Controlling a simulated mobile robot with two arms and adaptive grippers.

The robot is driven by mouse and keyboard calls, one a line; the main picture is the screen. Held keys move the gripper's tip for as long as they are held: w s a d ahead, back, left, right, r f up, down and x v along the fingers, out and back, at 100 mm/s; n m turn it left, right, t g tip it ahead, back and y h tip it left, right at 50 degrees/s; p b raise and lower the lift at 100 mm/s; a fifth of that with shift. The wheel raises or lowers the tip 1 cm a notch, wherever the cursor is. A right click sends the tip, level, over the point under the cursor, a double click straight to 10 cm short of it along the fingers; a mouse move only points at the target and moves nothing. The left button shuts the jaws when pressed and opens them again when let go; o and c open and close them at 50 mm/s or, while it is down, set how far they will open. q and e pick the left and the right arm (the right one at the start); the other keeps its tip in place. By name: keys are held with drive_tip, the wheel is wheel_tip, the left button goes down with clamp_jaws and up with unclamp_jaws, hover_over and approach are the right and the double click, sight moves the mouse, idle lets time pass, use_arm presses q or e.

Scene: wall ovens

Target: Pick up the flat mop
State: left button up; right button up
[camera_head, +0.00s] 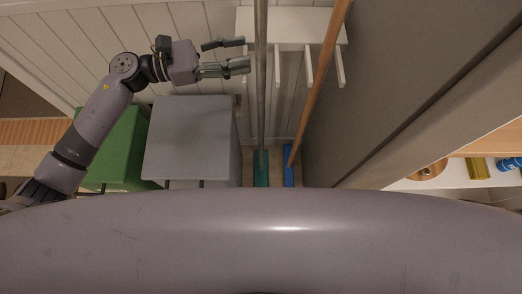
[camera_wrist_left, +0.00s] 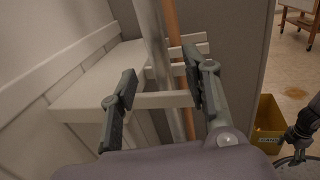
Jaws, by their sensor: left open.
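Two long-handled mops stand upright in the gap right of the bins. One has a grey handle (camera_head: 261,85) and a flat teal head (camera_head: 261,168) on the floor. The other has a wooden handle (camera_head: 318,75), tilted, and a flat blue head (camera_head: 288,165). I cannot tell which one the task names. My left gripper (camera_head: 242,54) is open and empty, just left of the grey handle. In the left wrist view, the grey handle (camera_wrist_left: 152,35) shows between the open fingers (camera_wrist_left: 158,88), with the wooden handle (camera_wrist_left: 175,60) behind it.
A white slatted rack (camera_head: 290,22) on the panelled wall is close behind the handles. A grey bin (camera_head: 190,140) and a green bin (camera_head: 118,145) stand to the left. A tall grey side panel (camera_head: 385,80) bounds the right. A yellow container (camera_wrist_left: 268,122) shows in the wrist view.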

sight(261, 49)
use_arm(q)
drive_tip(key=d, duration=0.2)
drive_tip(key=w+d+p, duration=0.1)
drive_tip(key=d, duration=0.1)
drive_tip(key=shift+d+r, duration=0.15)
drive_tip(key=shift+d, duration=0.25)
drive_tip(key=shift+w+d+p, duration=0.1)
drive_tip(key=shift+d+p, duration=0.2)
drive_tip(key=shift+d, duration=0.1)
clamp_jaws()
